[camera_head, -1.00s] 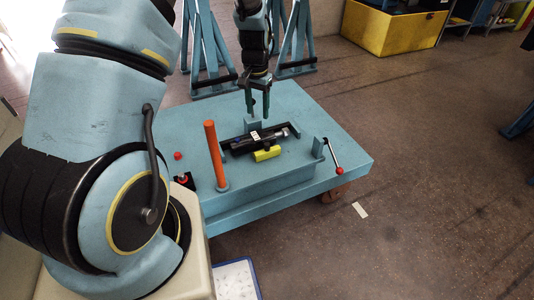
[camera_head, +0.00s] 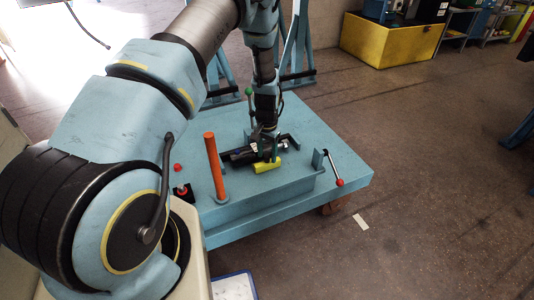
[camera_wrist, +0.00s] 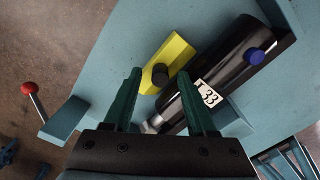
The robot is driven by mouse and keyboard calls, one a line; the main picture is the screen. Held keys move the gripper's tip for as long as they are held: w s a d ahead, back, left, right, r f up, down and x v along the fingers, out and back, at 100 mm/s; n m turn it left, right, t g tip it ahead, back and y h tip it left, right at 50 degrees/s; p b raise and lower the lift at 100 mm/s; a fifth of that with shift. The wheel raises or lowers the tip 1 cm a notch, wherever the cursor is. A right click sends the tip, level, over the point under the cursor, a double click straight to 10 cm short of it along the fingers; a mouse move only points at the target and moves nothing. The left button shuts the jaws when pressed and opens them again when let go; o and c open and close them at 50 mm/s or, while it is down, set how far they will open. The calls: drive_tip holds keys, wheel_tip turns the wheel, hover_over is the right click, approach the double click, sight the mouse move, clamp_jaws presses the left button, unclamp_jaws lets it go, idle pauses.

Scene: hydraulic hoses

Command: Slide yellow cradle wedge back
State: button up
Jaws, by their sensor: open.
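The yellow cradle wedge (camera_head: 267,164) lies against the near side of the black cylinder (camera_head: 240,155) on the blue cart. In the wrist view the wedge (camera_wrist: 176,52) has a dark round knob (camera_wrist: 160,75) at its lower end. The cylinder (camera_wrist: 232,66) carries a white "33" label and a blue cap. My gripper (camera_wrist: 160,76) is open, with its two green fingers apart on either side of the knob in that view. Whether they touch it, I cannot tell. In the head view my gripper (camera_head: 270,150) is low over the cylinder and wedge, hiding part of the cylinder.
An orange post (camera_head: 215,165) stands left of the cylinder. A lever with a red ball (camera_head: 339,183) is at the right. A black box with a red button (camera_head: 183,191) sits at the left edge.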

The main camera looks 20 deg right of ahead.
drive_tip(key=shift+f, duration=0.15)
drive_tip(key=shift+c, duration=0.2)
clamp_jaws()
idle(1.2)
